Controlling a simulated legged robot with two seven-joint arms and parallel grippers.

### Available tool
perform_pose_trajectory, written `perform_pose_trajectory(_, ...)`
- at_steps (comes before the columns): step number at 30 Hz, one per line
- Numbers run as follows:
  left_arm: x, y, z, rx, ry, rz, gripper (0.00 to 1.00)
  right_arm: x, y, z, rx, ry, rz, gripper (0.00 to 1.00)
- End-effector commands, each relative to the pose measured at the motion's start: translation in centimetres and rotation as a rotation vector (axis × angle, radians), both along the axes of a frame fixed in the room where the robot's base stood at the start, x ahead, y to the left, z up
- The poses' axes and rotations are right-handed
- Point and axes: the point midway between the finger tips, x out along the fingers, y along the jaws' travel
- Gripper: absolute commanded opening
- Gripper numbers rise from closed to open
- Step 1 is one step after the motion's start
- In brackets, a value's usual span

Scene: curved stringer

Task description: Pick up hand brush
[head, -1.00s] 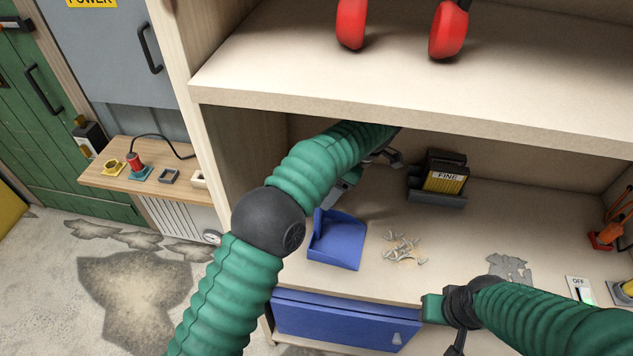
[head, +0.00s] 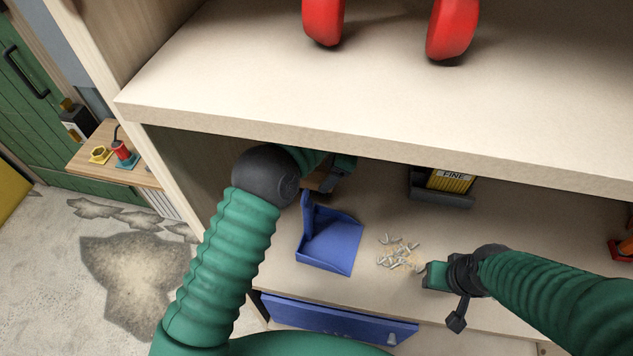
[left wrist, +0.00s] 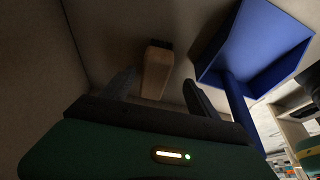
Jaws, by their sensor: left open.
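The hand brush (left wrist: 155,72) shows in the left wrist view as a pale wooden block with short dark bristles at its top end. It lies against the wooden surface between the two dark fingers of my left gripper (left wrist: 158,90). The gripper is open, and a gap seems to remain on each side of the brush. In the head view my left gripper (head: 338,173) is under the upper shelf, partly hidden by its own arm. A small brown part there may be the brush. My right gripper (head: 445,285) hangs at the lower shelf's front edge; its jaw state is unclear.
A blue dustpan (head: 330,242) stands close beside the left gripper. Several pale screws or hooks (head: 398,252) lie right of it, close to my right gripper. A "FINE" sanding block (head: 450,183) is at the back. The upper shelf (head: 350,90) overhangs the lower space.

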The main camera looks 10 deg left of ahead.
Motion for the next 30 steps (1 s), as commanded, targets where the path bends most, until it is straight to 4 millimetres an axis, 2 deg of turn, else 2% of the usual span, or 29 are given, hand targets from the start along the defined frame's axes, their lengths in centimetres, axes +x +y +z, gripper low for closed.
perform_pose_trajectory(5, 0.0, 1.1, -1.7, -0.003, 0.002, 0.001, 0.69, 0.0, 0.0, 0.3, 0.0, 0.0, 0.0, 0.36)
perform_pose_trajectory(12, 0.6, 2.9, -5.3, -0.004, 0.001, 0.002, 0.69, 0.0, 0.0, 1.1, 0.0, -0.001, 0.0, 0.36)
perform_pose_trajectory(20, 0.7, 2.8, -5.8, -0.001, -0.002, 0.0, 0.69, 0.0, 0.0, 1.0, 0.0, 0.0, 0.0, 0.36)
perform_pose_trajectory(30, 0.7, 3.0, -5.8, -0.002, -0.001, 0.001, 0.26, 0.0, 0.0, 1.0, 0.0, 0.0, 0.0, 0.36)
